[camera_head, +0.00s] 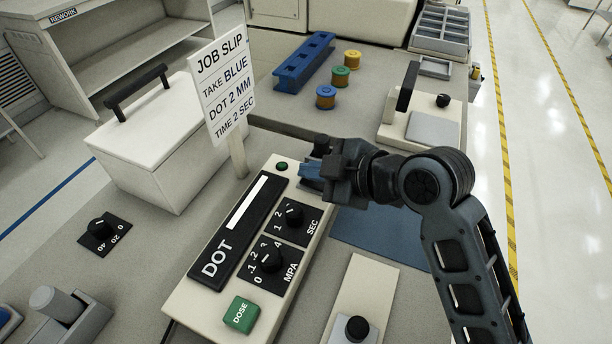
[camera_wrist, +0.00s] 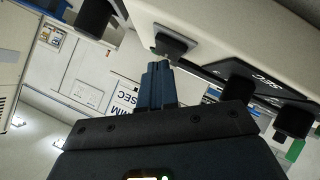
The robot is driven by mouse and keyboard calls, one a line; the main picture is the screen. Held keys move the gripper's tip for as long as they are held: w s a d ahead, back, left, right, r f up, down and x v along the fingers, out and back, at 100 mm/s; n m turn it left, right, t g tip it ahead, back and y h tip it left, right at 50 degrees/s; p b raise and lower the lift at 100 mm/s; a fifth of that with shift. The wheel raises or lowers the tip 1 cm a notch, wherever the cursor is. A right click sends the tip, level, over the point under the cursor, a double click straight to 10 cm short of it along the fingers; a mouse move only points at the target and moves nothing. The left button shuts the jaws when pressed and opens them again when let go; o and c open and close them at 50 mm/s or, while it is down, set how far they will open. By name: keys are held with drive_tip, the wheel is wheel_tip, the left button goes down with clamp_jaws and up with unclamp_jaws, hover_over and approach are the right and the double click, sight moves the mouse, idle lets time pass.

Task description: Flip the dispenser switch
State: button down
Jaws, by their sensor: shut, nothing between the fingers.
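The dispenser (camera_head: 190,303) is a long cream box with a DOT display strip, SEC and MPA knobs, a green DOSE button (camera_head: 240,314) and a small green lamp (camera_head: 281,166) at its far end. My gripper (camera_head: 308,171) is over that far end, beside the lamp, with its fingers shut and empty. In the wrist view a dark switch base (camera_wrist: 172,42) with a short, pale lever sits on the dispenser face. My shut blue fingertips (camera_wrist: 158,70) are right by the lever; I cannot tell if they touch. In the head view my gripper hides the switch.
A job slip sign (camera_head: 222,85) stands left of the dispenser, beside a lidded white box (camera_head: 150,150). Blue, green and yellow spools (camera_head: 340,76) and a blue rack (camera_head: 304,62) lie beyond. A blue mat (camera_head: 380,230) is at right, under my arm.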

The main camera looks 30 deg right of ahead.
sight(321, 187)
idle(0.4)
drive_tip(key=shift+s+d+r+p, duration=0.1)
drive_tip(key=shift+d+r+p, duration=0.05)
drive_tip(key=shift+r+p, duration=0.55)
drive_tip(key=r+p, duration=0.3)
drive_tip(key=s+r+p, duration=0.1)
drive_tip(key=r, duration=0.1)
drive_tip(key=shift+d+p, duration=0.3)
drive_tip(key=shift+p, duration=0.05)
drive_tip(key=shift+f, duration=0.1)
